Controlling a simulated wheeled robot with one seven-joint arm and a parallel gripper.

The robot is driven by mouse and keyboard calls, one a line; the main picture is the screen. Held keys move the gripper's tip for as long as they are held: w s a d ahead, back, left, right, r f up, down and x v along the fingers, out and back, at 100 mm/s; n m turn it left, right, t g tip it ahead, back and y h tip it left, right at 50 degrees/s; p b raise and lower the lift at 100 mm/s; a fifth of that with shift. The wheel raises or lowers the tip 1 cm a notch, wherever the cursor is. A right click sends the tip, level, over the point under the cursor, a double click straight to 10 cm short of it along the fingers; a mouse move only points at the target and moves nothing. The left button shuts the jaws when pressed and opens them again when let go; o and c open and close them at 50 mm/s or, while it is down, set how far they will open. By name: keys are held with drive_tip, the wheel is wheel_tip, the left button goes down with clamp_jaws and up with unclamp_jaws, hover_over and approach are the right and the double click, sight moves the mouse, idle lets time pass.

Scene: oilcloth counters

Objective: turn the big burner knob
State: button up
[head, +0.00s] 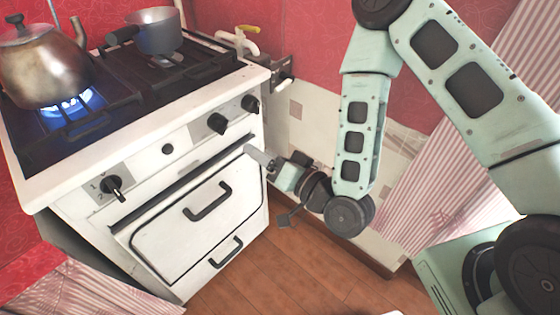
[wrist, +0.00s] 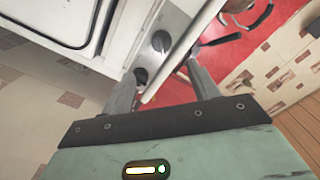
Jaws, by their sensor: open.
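A white stove (head: 90,205) has several black knobs along its front panel. In the head view, a left knob (head: 114,188) sits on a marked grey plate, a middle-right knob (head: 217,123) on a plain grey plate, and a right knob (head: 250,104) near the corner. I cannot tell by label which is the big burner knob. My gripper (head: 262,158) is open and empty, below and right of the right knob. In the wrist view, the right knob (wrist: 140,75) shows close by the left fingertip of my gripper (wrist: 160,72); the plated knob (wrist: 160,41) is beyond.
A kettle (head: 40,65) stands over a lit blue burner (head: 72,108). A grey saucepan (head: 158,32) stands on the back burner. The oven door handle (head: 208,201) sticks out. The wooden floor (head: 290,265) in front is clear.

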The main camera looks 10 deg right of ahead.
drive_tip(key=shift+p+v, duration=1.6)
drive_tip(key=shift+v, duration=0.55)
drive_tip(key=shift+r, duration=0.15)
